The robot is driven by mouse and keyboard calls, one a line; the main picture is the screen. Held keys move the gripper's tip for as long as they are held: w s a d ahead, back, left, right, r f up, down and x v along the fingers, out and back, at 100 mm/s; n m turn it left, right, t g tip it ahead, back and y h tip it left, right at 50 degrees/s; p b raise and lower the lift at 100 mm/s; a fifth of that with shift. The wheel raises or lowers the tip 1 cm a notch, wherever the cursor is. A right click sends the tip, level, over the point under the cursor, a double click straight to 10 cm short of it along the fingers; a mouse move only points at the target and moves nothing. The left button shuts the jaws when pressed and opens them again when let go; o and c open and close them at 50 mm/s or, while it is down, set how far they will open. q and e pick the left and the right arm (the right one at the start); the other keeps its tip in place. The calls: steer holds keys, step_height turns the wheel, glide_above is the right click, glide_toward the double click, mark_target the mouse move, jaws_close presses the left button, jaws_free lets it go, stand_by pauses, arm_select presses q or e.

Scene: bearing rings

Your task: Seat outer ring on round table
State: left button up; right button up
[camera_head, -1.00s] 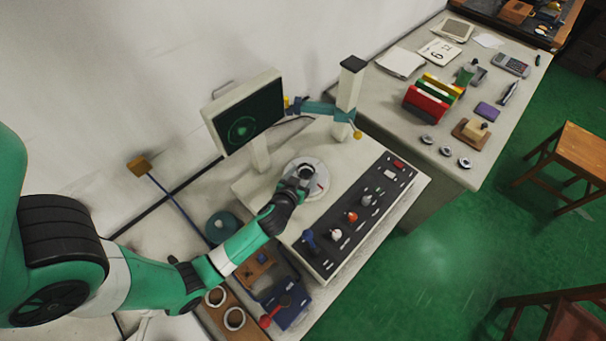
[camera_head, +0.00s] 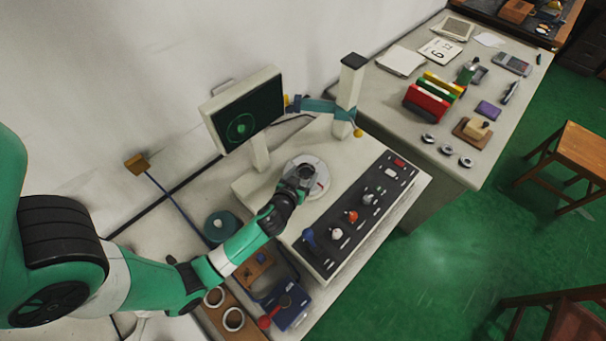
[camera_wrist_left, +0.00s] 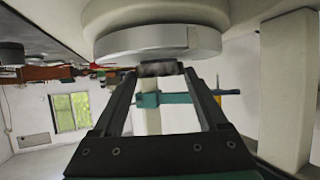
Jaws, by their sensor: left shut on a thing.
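The round table (camera_head: 318,192) is a pale disc on top of the beige instrument, below the monitor. My left gripper (camera_head: 298,181) is over this disc, shut on a dark grey outer ring (camera_head: 307,170). In the left wrist view the round table (camera_wrist_left: 155,42) is a silver disc with a beige base, seen upside down. The ring's edge shows between the fingertips there, close to the disc's flat face. I cannot tell whether the ring touches the disc. My right gripper is in no view.
A monitor (camera_head: 241,115) and a post (camera_head: 347,95) with a teal arm stand behind the disc. A knobbed control panel (camera_head: 360,215) lies to its right. Two pale rings (camera_head: 233,319) lie on a brown board at lower left. Several small rings (camera_head: 445,150) lie on the far desk.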

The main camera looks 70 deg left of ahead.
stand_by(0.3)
arm_select(q)
steer(key=o, duration=1.3)
steer(key=shift+o, duration=0.2)
steer(key=p+v, duration=0.1)
steer(key=v, duration=1)
steer(key=shift+s+d, duration=0.2)
steer(key=shift+s, duration=0.05)
steer(key=shift+r, duration=0.1)
